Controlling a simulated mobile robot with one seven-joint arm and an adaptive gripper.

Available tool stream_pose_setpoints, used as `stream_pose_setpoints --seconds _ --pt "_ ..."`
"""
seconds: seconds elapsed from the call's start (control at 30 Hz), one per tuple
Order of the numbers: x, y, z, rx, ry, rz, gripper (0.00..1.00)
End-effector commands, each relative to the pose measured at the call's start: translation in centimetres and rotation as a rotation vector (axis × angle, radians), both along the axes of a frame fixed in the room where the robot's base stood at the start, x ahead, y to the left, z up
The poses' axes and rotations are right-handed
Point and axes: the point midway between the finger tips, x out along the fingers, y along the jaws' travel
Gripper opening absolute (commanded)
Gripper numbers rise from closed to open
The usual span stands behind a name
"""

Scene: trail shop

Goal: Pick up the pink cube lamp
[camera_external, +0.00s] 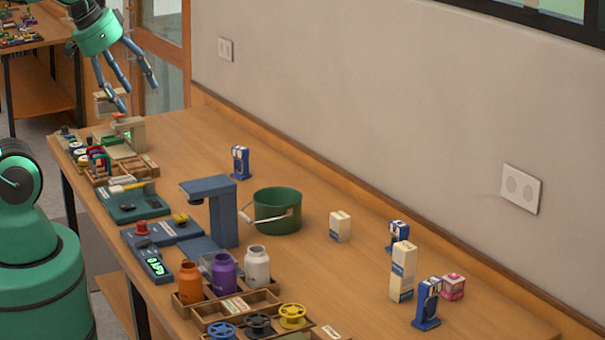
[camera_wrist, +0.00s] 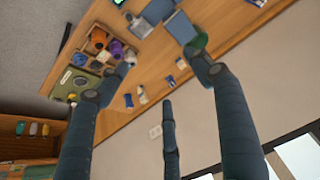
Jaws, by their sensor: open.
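The pink cube lamp (camera_external: 453,287) is a small pink box with a paler marked top. It stands on the wooden table (camera_external: 330,190) at the far right, near the wall. A blue-and-white device stands just in front of it, and a tall white carton is to its left. My gripper (camera_external: 138,95) is raised at the upper left of the external view, far from the lamp. Its fingers are spread and empty. In the wrist view the open fingers (camera_wrist: 160,65) reach over the table, and I cannot make out the lamp there.
The tall white carton (camera_external: 402,271) and blue-and-white device (camera_external: 427,304) crowd the lamp. The table's back strip along the wall is mostly clear.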

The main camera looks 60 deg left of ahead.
Motion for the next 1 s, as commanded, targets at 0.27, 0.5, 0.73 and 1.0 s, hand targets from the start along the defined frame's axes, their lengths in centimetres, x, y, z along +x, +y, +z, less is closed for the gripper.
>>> stream_pose_setpoints --seconds 0.27,0.5,0.73,1.0 --pt "0.0 0.0 0.0 0.0 0.0 0.0 0.55" --pt "0.9 -0.1 0.5 0.0 0.003 0.001 0.55" --pt "4.4 -0.8 1.7 0.0 0.016 0.007 0.55" --pt "10.9 -2.5 3.2 -0.001 0.033 0.02 0.55"
